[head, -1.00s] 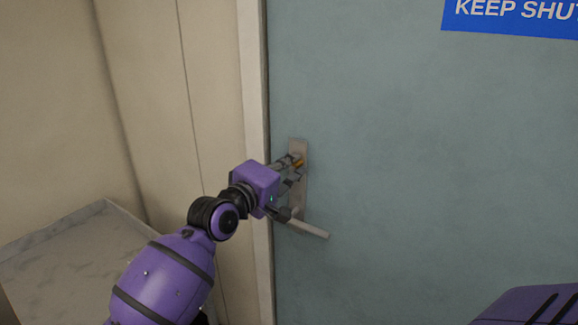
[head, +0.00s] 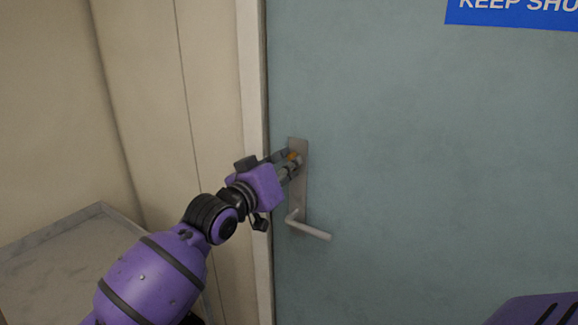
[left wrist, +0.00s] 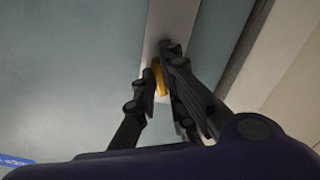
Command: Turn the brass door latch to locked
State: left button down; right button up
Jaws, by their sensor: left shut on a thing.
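The brass latch (head: 293,156) is a small yellow-orange piece on the upper part of a metal plate (head: 303,185) on the door. My left gripper (head: 292,162) is at the latch, shut on it, and its fingers hide part of it in the head view. In the left wrist view the latch (left wrist: 160,77) shows as a yellow bar between the two dark fingers (left wrist: 158,82), its long side running roughly along the plate (left wrist: 161,30). My right gripper is not in view.
A lever handle (head: 308,228) sticks out from the lower plate, below my left gripper. The blue-grey door (head: 420,170) carries a blue sign (head: 515,12). The pale door frame (head: 254,100) is close on the left. A grey marble-like surface (head: 60,250) is at lower left.

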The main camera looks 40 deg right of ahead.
pick_arm(q)
jog(key=shift+m, duration=2.3)
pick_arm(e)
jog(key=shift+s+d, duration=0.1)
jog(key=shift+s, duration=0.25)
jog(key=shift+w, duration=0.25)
pick_arm(q)
jog(key=c, duration=1.8)
grip_release()
jog(key=v, duration=1.2)
jog(key=shift+s, duration=0.1)
